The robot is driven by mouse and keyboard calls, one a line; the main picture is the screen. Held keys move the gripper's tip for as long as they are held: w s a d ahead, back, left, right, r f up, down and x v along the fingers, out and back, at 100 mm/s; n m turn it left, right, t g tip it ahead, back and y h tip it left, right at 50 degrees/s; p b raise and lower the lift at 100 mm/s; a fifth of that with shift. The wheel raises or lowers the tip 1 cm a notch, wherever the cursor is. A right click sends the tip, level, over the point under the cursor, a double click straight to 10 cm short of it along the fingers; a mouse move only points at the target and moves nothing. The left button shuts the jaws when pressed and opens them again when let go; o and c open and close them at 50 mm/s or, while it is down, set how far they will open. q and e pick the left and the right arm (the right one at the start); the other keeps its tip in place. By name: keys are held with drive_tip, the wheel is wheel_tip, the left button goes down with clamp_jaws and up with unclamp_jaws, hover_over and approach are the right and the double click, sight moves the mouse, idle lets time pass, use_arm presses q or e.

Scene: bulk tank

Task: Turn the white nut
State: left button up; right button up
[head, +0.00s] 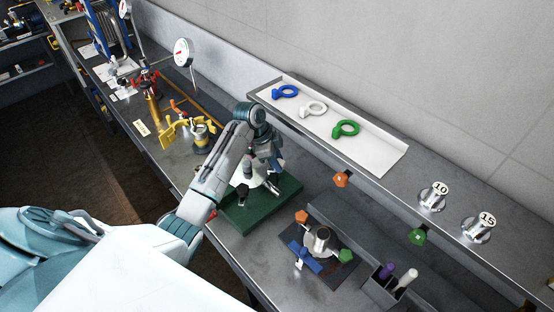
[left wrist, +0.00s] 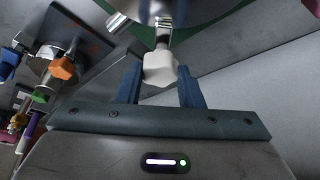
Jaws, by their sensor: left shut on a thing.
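The white nut (left wrist: 160,70) is a pale block on a metal stem, seen in the left wrist view between the two blue fingers of my left gripper (left wrist: 159,80). The fingers are closed on its sides. In the head view my left gripper (head: 258,187) points down over a green base (head: 277,206) on the bench. There the arm and gripper hide most of the fixture, and I cannot make out the nut clearly. My right gripper does not show.
A white tray (head: 382,158) holds blue, white and green ring-handled tools on the shelf. In front of the shelf, a dark plate (head: 335,272) carries a metal fitting with orange, blue and green knobs. Yellow valves (head: 172,131) and gauges stand at left.

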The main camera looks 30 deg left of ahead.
use_arm(q)
drive_tip(key=shift+n, duration=0.3)
drive_tip(key=n+t, duration=0.1)
drive_tip(key=n, duration=0.1)
drive_tip(key=n+y, duration=0.1)
drive_tip(key=n, duration=0.2)
drive_tip(key=shift+s+d+n+t, duration=0.1)
drive_tip(key=shift+d+n+t, duration=0.05)
drive_tip(key=shift+n+t, duration=0.2)
drive_tip(key=n+y, duration=0.1)
drive_tip(key=n, duration=0.2)
drive_tip(key=shift+d+r+n+t+y, duration=0.1)
drive_tip(key=shift+n+t+y, duration=0.15)
drive_tip(key=shift+t+y, duration=0.15)
drive_tip(key=n+y, duration=0.1)
drive_tip(key=n, duration=0.2)
drive_tip(key=shift+d+n, duration=0.1)
drive_tip(key=shift+n, duration=0.2)
drive_tip(key=n+y, duration=0.1)
drive_tip(key=n, duration=0.1)
drive_tip(key=n+y, duration=0.1)
drive_tip(key=n, duration=0.2)
drive_tip(key=shift+d+n+g, duration=0.15)
drive_tip(key=shift+n+g, duration=0.1)
drive_tip(key=shift+n, duration=0.05)
drive_tip(key=shift+n+g+y, duration=0.6)
drive_tip(key=shift+n+y, duration=0.3)
drive_tip(key=shift+n, duration=1.3)
drive_tip(key=o, duration=1)
drive_tip(key=shift+c, duration=0.2)
